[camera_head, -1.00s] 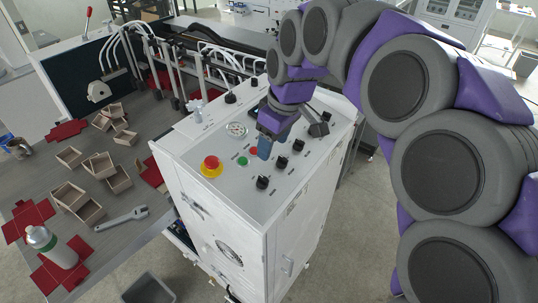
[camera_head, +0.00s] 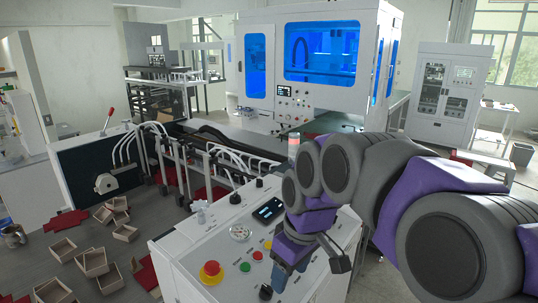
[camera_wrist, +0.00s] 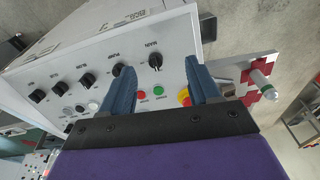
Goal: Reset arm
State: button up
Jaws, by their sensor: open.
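My gripper (camera_head: 290,262) hangs at the end of my purple and grey arm, in front of the top panel of the white control cabinet (camera_head: 185,285). In the wrist view, the two blue fingers of my gripper (camera_wrist: 160,88) are apart with nothing between them. Beyond them the panel shows a green button (camera_wrist: 158,90), a red button (camera_wrist: 142,93), a yellow-ringed red emergency stop (camera_wrist: 184,97) and several black knobs, one labelled MAIN (camera_wrist: 155,61). I cannot tell how far the fingertips are from the panel.
Several open wooden boxes (camera_head: 92,262) and red card blanks (camera_head: 67,221) lie on the table at left. A large white machine with blue windows (camera_head: 322,90) stands behind. In the wrist view, a bottle (camera_wrist: 259,79) stands by red card.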

jog(key=s+d+f+m+g+b, duration=0.1)
jog(key=s+d+f+m+b, duration=0.1)
jog(key=s+f, duration=0.5)
jog(key=s+d+f+m+g+h+b, duration=0.1)
jog(key=s+d+f+m+b, duration=0.2)
jog(key=s+f, duration=0.4)
jog(key=s+d+f+m+b, duration=0.3)
jog(key=s+f, duration=0.4)
jog(key=s, duration=0.4)
jog(key=shift+s+d+m+g, duration=0.25)
jog(key=shift+d+m+g, duration=0.15)
jog(key=shift+d+m, duration=0.3)
jog(key=shift+d+f, duration=0.1)
